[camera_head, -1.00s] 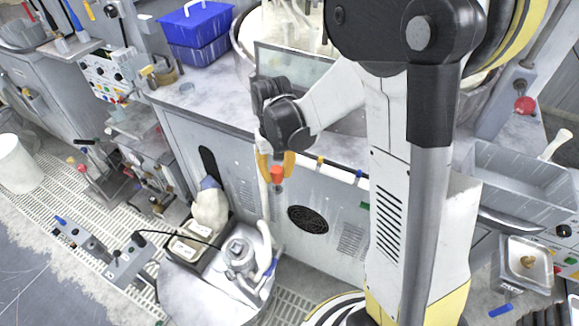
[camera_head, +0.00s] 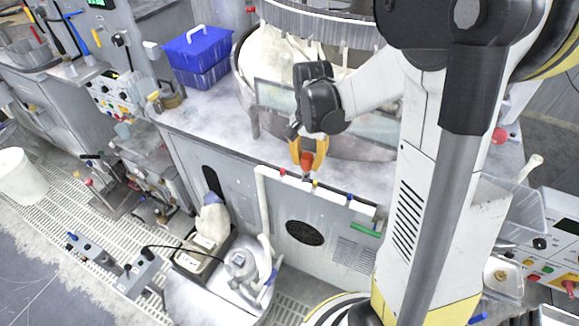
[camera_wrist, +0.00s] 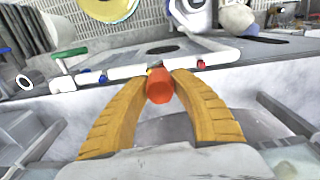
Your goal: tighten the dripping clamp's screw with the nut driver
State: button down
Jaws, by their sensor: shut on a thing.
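My gripper (camera_head: 308,152) has orange fingers and is shut on the red-orange handle of a tool (camera_head: 307,161), which I take to be the nut driver. In the wrist view the handle (camera_wrist: 159,87) sits between the fingertips (camera_wrist: 160,77), its end toward the camera; its far tip is hidden. A white pipe (camera_head: 264,205) runs along the bench front, with small coloured clamps: red (camera_head: 283,171), yellow (camera_head: 315,183) and blue (camera_head: 349,197). The tool appears just above the pipe, near the red and yellow clamps. I cannot tell which clamp drips or whether the tool touches one.
A green valve handle (camera_head: 366,229) is at the pipe's right. A blue caddy (camera_head: 197,55) stands on the bench (camera_head: 195,108). A large round basin (camera_head: 325,22) is behind my gripper. A pump unit (camera_head: 240,268) stands below on the floor.

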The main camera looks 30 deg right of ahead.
notch_tip(320, 180, up, 4)
jog(key=d+m+p, duration=0.3)
jog(key=f+b, duration=0.1)
jog(key=f, duration=0.1)
jog(key=f+b, duration=0.2)
jog(key=s+f+b, duration=0.1)
jog(key=f, duration=0.2)
jog(key=shift+a+b, duration=0.1)
jog(key=shift+b, duration=0.2)
jog(key=shift+m, duration=1.1)
jog(key=shift+p, duration=0.3)
notch_tip(320, 180, up, 6)
jog(key=p, duration=0.4)
